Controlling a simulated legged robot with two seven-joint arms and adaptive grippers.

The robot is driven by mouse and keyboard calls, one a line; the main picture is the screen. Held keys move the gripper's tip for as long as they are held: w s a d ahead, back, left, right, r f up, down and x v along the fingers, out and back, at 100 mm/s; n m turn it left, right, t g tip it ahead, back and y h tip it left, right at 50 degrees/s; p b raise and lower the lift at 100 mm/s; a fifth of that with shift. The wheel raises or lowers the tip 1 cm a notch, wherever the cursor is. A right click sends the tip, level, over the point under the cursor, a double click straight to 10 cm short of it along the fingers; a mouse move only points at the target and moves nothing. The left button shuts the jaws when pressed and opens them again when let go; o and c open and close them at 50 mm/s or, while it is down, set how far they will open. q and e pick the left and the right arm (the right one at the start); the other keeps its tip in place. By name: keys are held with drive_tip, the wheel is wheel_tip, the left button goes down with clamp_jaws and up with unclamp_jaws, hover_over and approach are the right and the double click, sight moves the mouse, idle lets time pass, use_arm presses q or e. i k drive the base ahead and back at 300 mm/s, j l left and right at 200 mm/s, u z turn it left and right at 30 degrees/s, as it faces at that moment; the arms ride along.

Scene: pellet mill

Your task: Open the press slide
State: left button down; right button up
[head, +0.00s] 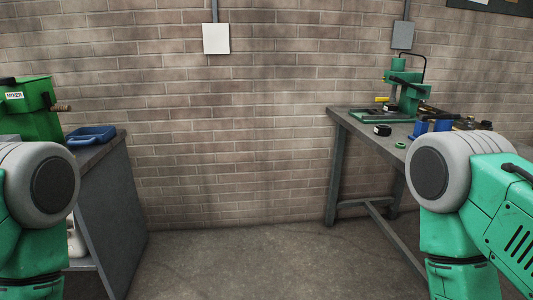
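A green bench press (403,90) with a black curved handle stands on the workbench at the right in the head view. A small yellow part (382,99) shows at its left side. I cannot make out clearly which part is the slide or how it stands. Both of my arms show only as green and grey links at the lower left and lower right. Neither gripper is in view, and both arms are well apart from the press.
The right workbench (353,123) also holds blue containers, a black box (382,130) and a green ring (400,145). A green mixer (30,108) and a blue tray (91,135) stand on the left bench. The floor (250,260) between the benches is clear.

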sight(386, 112)
drive_tip(key=i+j+z, duration=0.1)
drive_tip(key=i+z, duration=0.15)
drive_tip(key=i, duration=0.25)
drive_tip(key=i+j+z, duration=0.25)
drive_tip(key=i, duration=0.3)
drive_tip(key=i+j+z, duration=0.25)
drive_tip(key=i, duration=0.2)
